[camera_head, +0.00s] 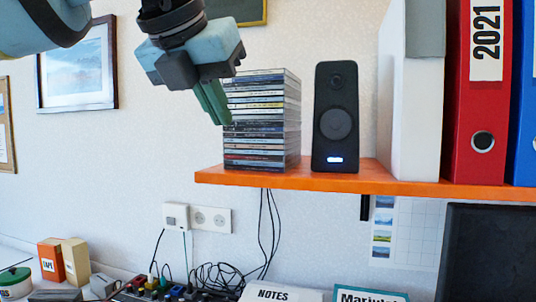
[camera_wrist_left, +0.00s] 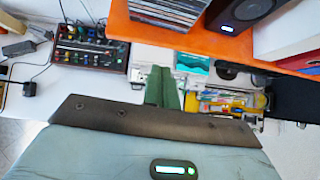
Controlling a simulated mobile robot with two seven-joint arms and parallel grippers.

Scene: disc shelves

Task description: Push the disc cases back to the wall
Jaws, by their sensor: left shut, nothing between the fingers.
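A tall stack of disc cases (camera_head: 262,120) stands on the left end of the orange shelf (camera_head: 330,181), left of a black speaker. Its lower part also shows in the left wrist view (camera_wrist_left: 170,9). My left gripper (camera_head: 217,108) is shut and empty, its green fingers pointing down at the stack's front left side and covering part of its left edge. I cannot tell whether they touch the cases. In the left wrist view the shut green fingers (camera_wrist_left: 162,88) show below the shelf's edge. My right gripper is not in view.
The black speaker (camera_head: 335,115) stands close right of the stack. A white binder (camera_head: 412,100) and a red binder (camera_head: 477,90) stand farther right. Below are wall sockets (camera_head: 211,219), hanging cables, a mixer (camera_wrist_left: 92,48) and a desk with boxes.

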